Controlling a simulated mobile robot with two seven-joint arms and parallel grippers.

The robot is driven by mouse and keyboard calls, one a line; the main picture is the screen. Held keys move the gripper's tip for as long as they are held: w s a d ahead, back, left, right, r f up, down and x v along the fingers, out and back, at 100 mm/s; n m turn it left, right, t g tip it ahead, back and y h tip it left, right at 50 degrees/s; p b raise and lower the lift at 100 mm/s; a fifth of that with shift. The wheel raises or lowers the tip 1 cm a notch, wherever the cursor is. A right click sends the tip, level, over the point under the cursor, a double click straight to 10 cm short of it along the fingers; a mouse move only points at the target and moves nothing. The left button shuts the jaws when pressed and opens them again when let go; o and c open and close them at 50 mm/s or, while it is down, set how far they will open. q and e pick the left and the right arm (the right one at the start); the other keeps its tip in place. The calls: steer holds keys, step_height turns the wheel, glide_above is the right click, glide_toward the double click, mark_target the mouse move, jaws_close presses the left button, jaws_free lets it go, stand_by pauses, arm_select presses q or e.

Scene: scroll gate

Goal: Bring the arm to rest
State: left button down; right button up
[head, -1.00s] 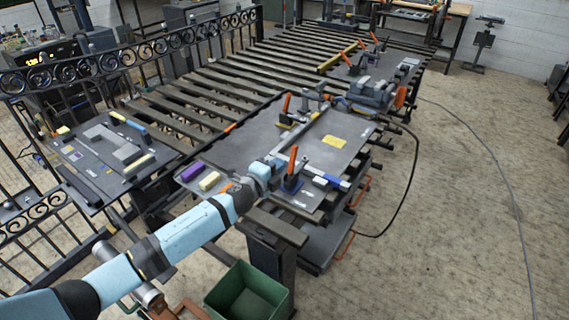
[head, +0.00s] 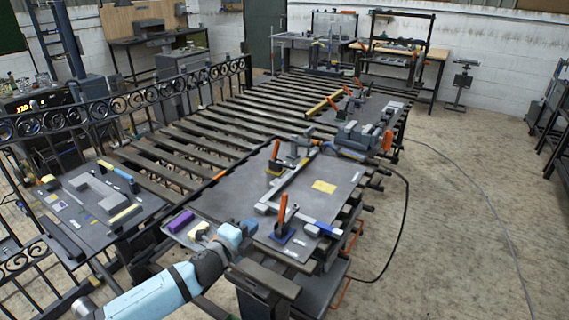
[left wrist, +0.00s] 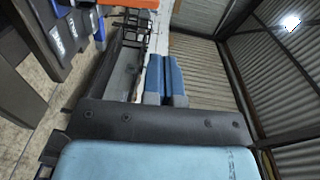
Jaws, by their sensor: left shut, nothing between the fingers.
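My left arm (head: 160,298) comes in from the lower left in the head view, blue with dark joints. Its left gripper (head: 246,230) is over the near-left edge of the dark work plate (head: 228,190), right of a small tray with a purple block. The left wrist view shows its two blue fingers (left wrist: 164,65) side by side, shut with nothing held. Whether it touches the plate or tray cannot be told. My right gripper is not in view.
An orange-handled clamp (head: 282,208) and a steel square (head: 295,180) are close ahead of the gripper. The purple block (head: 181,221) is on its left. Open floor (head: 440,230) is at right.

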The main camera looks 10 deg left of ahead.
arm_select(q)
steer(key=s+f+n+g+y+p, duration=0.1)
steer(key=s+f+n, duration=0.4)
steer(key=s, duration=0.6)
steer(key=s+a+f+n+g+y+p, duration=0.1)
steer(key=s+f+n+g, duration=0.1)
steer(key=s+f+n, duration=0.3)
steer(key=s+f+n+g+y+p, duration=0.1)
steer(key=s+f+n, duration=0.5)
steer(key=s, duration=1.1)
steer(key=n+g, duration=0.1)
steer(key=n, duration=0.2)
steer(key=shift+a+y, duration=0.2)
steer(key=shift+y, duration=0.1)
steer(key=shift+w, duration=0.1)
